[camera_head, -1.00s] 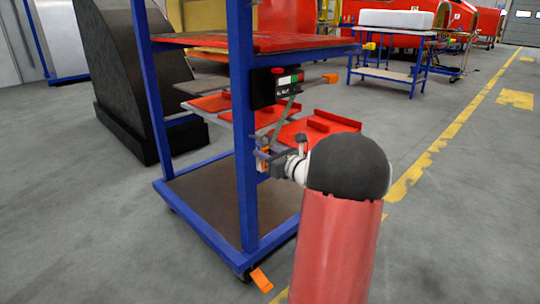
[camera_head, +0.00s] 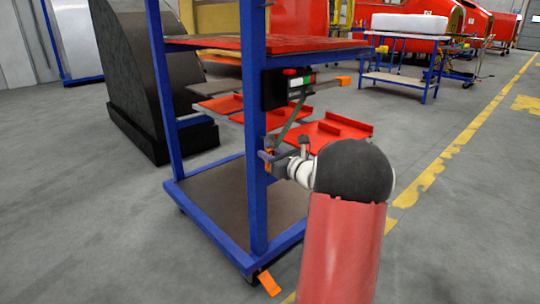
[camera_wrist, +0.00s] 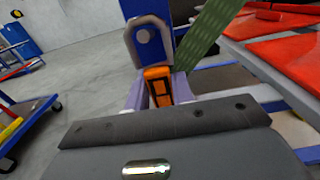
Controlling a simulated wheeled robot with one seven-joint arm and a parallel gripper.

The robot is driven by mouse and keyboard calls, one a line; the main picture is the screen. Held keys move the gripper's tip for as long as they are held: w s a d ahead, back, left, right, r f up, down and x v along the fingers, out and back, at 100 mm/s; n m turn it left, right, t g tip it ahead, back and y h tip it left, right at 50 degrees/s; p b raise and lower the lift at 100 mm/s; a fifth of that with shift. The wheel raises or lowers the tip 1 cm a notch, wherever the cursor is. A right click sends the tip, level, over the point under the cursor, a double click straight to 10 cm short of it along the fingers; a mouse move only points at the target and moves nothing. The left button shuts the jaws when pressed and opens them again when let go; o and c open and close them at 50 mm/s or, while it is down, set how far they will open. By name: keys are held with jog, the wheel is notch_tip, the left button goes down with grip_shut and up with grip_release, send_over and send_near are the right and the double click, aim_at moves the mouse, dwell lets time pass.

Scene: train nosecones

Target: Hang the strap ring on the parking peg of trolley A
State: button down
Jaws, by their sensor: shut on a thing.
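My gripper (camera_head: 274,160) is beside the blue upright of the trolley (camera_head: 258,205) in the head view. In the wrist view, my gripper (camera_wrist: 159,92) is shut on an orange piece with dark slots (camera_wrist: 159,80). A grey rounded loop (camera_wrist: 136,45) stands just above that piece and seems to be the strap ring; how they join is unclear. The green strap (camera_head: 291,121) runs from a black box (camera_head: 274,92) on the upright down towards my gripper. It also shows in the wrist view (camera_wrist: 208,35). I cannot tell which part is the parking peg.
Red trays (camera_head: 325,131) stick out behind my gripper. A grey bar with an orange end (camera_head: 343,82) juts right from the trolley. An orange piece (camera_head: 268,283) sits at its base corner. A dark wedge-shaped block (camera_head: 130,80) stands left.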

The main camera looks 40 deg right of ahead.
jog(key=c, duration=1.1)
grip_release()
